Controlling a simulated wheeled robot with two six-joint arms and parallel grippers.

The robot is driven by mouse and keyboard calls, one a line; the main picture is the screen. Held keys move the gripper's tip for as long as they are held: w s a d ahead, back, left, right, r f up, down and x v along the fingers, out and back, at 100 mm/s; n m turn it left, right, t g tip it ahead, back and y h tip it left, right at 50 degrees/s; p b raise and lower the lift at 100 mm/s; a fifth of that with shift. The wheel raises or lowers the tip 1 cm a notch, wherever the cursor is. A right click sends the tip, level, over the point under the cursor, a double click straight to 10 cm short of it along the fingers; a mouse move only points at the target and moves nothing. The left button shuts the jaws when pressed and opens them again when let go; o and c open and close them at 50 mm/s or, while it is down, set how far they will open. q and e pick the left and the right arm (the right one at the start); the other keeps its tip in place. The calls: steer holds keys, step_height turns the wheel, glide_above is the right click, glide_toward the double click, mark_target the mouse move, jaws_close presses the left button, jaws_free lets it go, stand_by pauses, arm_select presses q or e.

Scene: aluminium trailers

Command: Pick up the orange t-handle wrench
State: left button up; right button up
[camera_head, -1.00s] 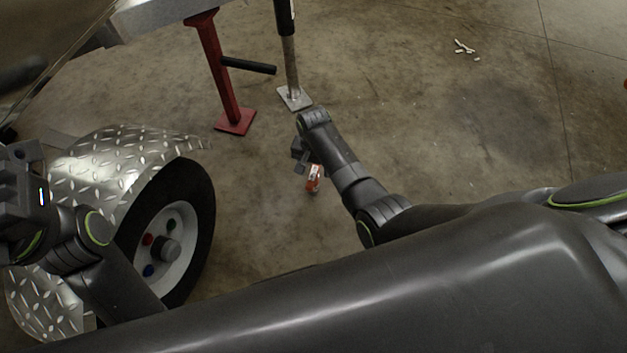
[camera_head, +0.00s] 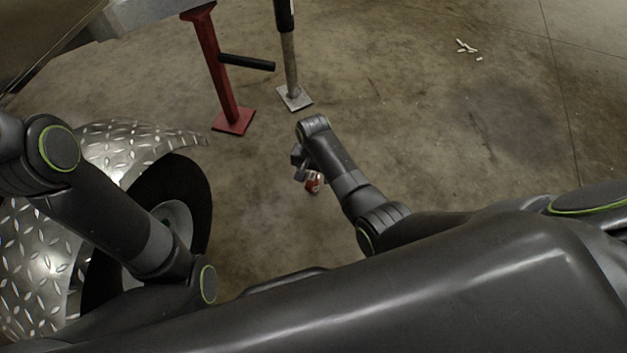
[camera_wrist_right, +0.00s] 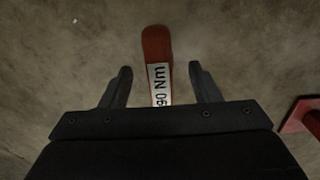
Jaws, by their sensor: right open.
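The orange t-handle wrench (camera_head: 313,184) shows in the head view as a small orange piece just beside my right gripper (camera_head: 301,172), whose arm partly hides it. In the right wrist view the wrench (camera_wrist_right: 156,45) points away from me, with a white label reading "90 Nm". My right gripper (camera_wrist_right: 160,85) is open, with one finger on each side of the wrench and a visible gap to both. The wrench's near end is hidden behind the gripper body. My left arm reaches in at the left of the head view, but its gripper is outside the picture.
A trailer wheel (camera_head: 190,190) under a diamond-plate fender (camera_head: 130,135) stands at the left. A red stand (camera_head: 222,75) and a grey jack post (camera_head: 290,60) stand beyond my right gripper. White scraps (camera_head: 466,46) lie far right. The concrete floor is otherwise clear.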

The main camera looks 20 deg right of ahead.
stand_by(0.3)
jaws_close()
steer(key=shift+r, duration=0.15)
stand_by(0.5)
